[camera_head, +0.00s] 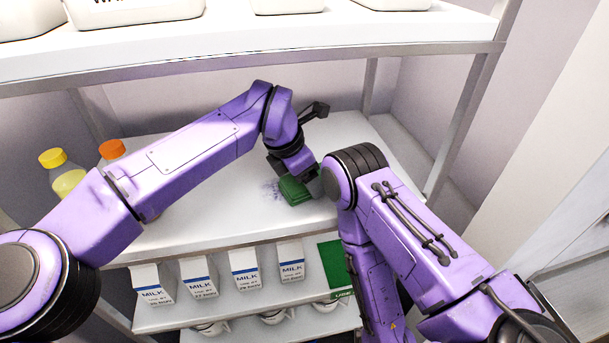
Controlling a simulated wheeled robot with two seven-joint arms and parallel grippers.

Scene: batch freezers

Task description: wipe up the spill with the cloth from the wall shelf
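A green folded cloth (295,190) lies on or just above the middle shelf (215,232), under my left gripper (299,178). The gripper points down and its fingers appear closed around the cloth's top. A faint bluish-purple spill (271,190) shows on the white shelf at the cloth's left edge; any part under the cloth is hidden. My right arm bends down in front of the shelf at the right, and its gripper is not visible.
A yellow-capped bottle (62,172) and an orange-capped bottle (112,150) stand at the left. Several milk cartons (245,270) and a green item (335,265) are on the shelf below. The upper shelf (300,48) with white containers overhangs. Room is clear at the back right.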

